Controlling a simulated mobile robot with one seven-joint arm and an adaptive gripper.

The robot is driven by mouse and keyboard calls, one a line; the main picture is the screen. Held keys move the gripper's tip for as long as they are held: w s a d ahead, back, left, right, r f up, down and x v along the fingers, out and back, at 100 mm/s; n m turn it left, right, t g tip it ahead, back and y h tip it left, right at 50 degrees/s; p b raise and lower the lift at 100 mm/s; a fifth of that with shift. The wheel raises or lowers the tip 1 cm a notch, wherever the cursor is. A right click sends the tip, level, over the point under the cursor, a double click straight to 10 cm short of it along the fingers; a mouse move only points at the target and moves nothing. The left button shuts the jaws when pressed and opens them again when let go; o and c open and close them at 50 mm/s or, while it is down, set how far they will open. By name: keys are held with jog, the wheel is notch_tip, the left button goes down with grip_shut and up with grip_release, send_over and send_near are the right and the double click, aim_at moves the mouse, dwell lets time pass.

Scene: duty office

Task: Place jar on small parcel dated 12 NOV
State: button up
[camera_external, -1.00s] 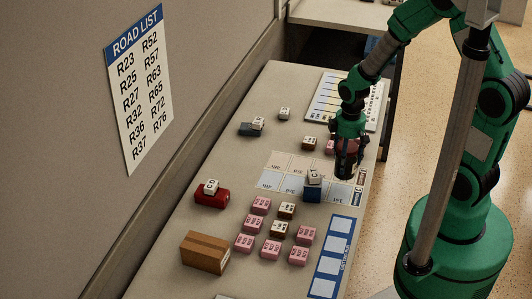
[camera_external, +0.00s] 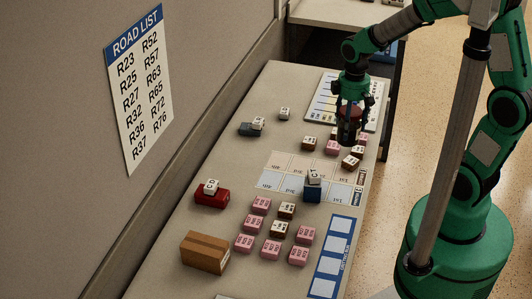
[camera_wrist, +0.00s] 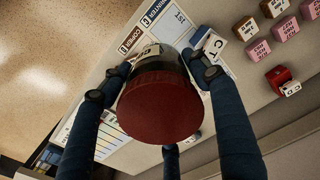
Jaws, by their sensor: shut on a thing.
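My gripper (camera_external: 348,135) is shut on a jar (camera_wrist: 158,105) with a dark red lid and a pale label, seen lid-on in the wrist view. In the external view, the jar is mostly hidden by the fingers, above the far right of the table. Small parcels, pink (camera_external: 272,250) and brown (camera_external: 287,210), lie in a near group. Another group, with a brown parcel (camera_external: 350,162) and a pink parcel (camera_external: 332,147), lies under and beside my gripper. Their dates are too small to read, so I cannot tell which says 12 NOV.
A cardboard box (camera_external: 205,252), a red item (camera_external: 212,195) with a white cube, a blue block (camera_external: 313,193) with a white cube and a dark blue item (camera_external: 251,129) stand on the table. Printed sheets (camera_external: 334,258) lie along its right side. The wall borders the left.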

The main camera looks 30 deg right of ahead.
jog(key=s+a+n+p, duration=0.2)
jog(key=a+n, duration=0.3)
jog(key=a, duration=0.8)
jog(key=s+a+n+p, duration=0.25)
jog(key=a+n, duration=0.25)
jog(key=a, duration=0.8)
jog(key=s+a+n+p, duration=0.3)
jog(key=s+a+n, duration=0.4)
jog(key=s+a, duration=0.85)
notch_tip(320, 180, down, 6)
jog(key=w+a, duration=0.1)
jog(key=w, duration=0.1)
jog(key=shift+a+r, duration=0.15)
jog(key=shift+r, duration=0.05)
jog(key=shift+w+a, duration=0.1)
jog(key=w+a, duration=0.4)
jog(key=a, duration=0.3)
jog(key=w+a+f, duration=0.1)
jog(key=w+a, duration=0.3)
jog(key=a, duration=0.2)
jog(key=shift+a+f+b, duration=0.25)
jog(key=shift+a+b, duration=0.1)
